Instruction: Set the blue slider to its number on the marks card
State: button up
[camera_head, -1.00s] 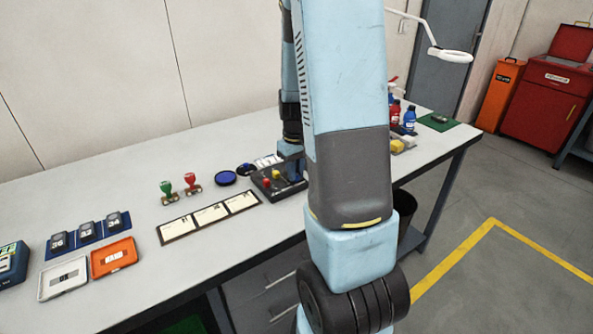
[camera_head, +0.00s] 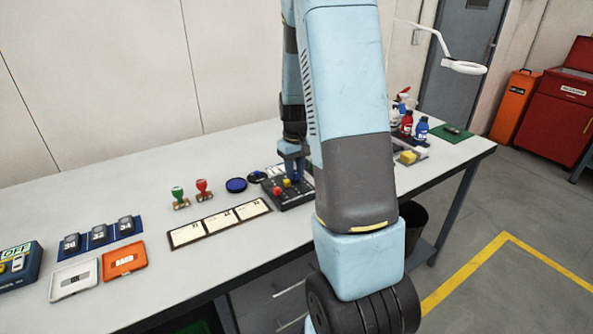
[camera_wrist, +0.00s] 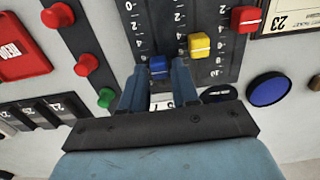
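The slider box (camera_head: 296,205) is a dark panel on the bench with red, yellow and blue knobs. In the wrist view the blue slider knob (camera_wrist: 158,67) is near the lower end of its scale, between my fingertips. The yellow knob (camera_wrist: 199,45) and red knob (camera_wrist: 245,18) are in their own slots to the right. My gripper (camera_wrist: 165,70) is down at the box, one finger on each side of the blue knob; whether both touch it is unclear. A white card with partly hidden digits (camera_wrist: 161,100) shows between my fingers; its numbers cannot be read.
Green and red stamps (camera_head: 203,190), a blue round pad (camera_head: 236,185) and a strip of paper cards (camera_head: 220,222) lie left of the box. Farther left are numbered blocks (camera_head: 98,234) and an orange tray (camera_head: 124,260). Bottles (camera_head: 421,128) stand right of my arm.

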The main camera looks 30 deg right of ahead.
jog(key=shift+o, duration=1.2)
notch_tip(320, 180, up, 14)
jog(key=shift+f, duration=0.15)
jog(key=s+a+r+t, duration=0.2)
jog(key=s+a+r, duration=0.2)
jog(key=s, duration=0.4)
jog(key=s+a+r+t, duration=0.1)
jog(key=s+a+r, duration=0.2)
jog(key=s+a, duration=0.3)
jog(key=s+a+r+t, duration=0.2)
jog(key=s+a+r, duration=0.2)
jog(key=s, duration=0.6)
jog(key=shift+a+r+t, duration=0.3)
jog(key=shift+a+r, duration=0.05)
jog(key=shift+a, duration=0.4)
